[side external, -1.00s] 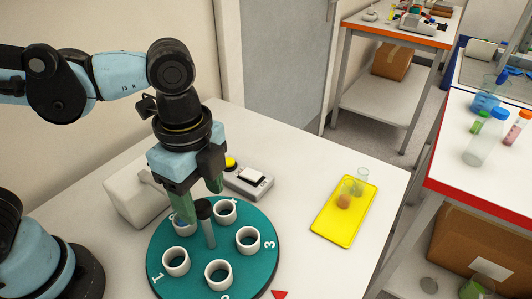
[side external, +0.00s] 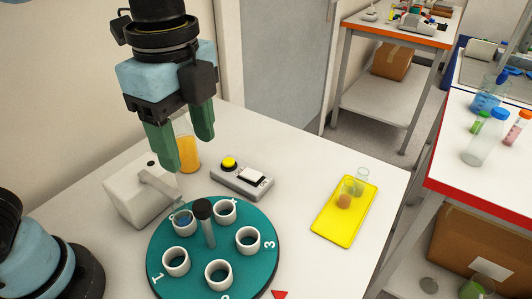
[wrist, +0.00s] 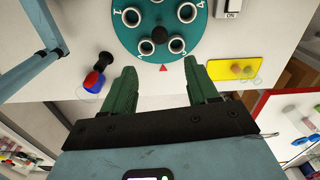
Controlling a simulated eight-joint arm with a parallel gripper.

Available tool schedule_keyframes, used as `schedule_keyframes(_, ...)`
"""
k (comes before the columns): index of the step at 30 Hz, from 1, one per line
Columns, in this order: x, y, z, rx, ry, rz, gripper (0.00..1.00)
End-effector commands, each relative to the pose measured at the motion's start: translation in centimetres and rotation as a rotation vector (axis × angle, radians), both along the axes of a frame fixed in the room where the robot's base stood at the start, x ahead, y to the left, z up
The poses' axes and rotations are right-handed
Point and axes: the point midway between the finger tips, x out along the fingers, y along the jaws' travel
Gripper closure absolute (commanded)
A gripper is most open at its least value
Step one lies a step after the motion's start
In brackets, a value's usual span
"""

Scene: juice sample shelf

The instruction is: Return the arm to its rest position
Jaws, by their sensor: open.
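My gripper (side external: 183,140) has green fingers, spread apart with nothing between them. In the side external view it hangs above the table, up and left of the teal round carousel (side external: 165,281). In the wrist view my gripper (wrist: 163,88) shows both fingers apart, with the carousel (wrist: 128,38) beyond them. The carousel holds several white ring holders with numbers and a grey centre post (side external: 205,222). One holder near the post has something blue in it (side external: 183,222).
An orange-filled glass (side external: 188,155) stands behind my fingers. A grey-white device (side external: 128,197) and a yellow-button switch box (side external: 245,185) stand behind the carousel. A yellow tray (side external: 332,230) with small glasses lies right. In the wrist view, a dark and red-blue object (wrist: 96,77) sits left.

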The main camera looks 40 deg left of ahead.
Motion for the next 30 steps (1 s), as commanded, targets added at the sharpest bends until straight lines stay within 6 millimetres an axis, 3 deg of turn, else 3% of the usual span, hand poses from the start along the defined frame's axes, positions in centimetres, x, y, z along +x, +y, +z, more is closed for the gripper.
schedule_keyframes(8,0.5,0.7,-0.6,-0.015,-0.022,0.067,0.41)
schedule_keyframes(11,1.8,2.7,-2.2,-0.061,-0.085,0.254,0.41)
schedule_keyframes(15,4.2,7.1,-5.5,-0.173,-0.223,0.660,0.41)
schedule_keyframes(21,5.7,13.2,-9.2,-0.345,-0.407,1.168,0.41)
schedule_keyframes(25,5.9,15.5,-10.4,-0.422,-0.479,1.350,0.41)
schedule_keyframes(30,5.9,16.3,-10.8,-0.455,-0.506,1.417,0.41)
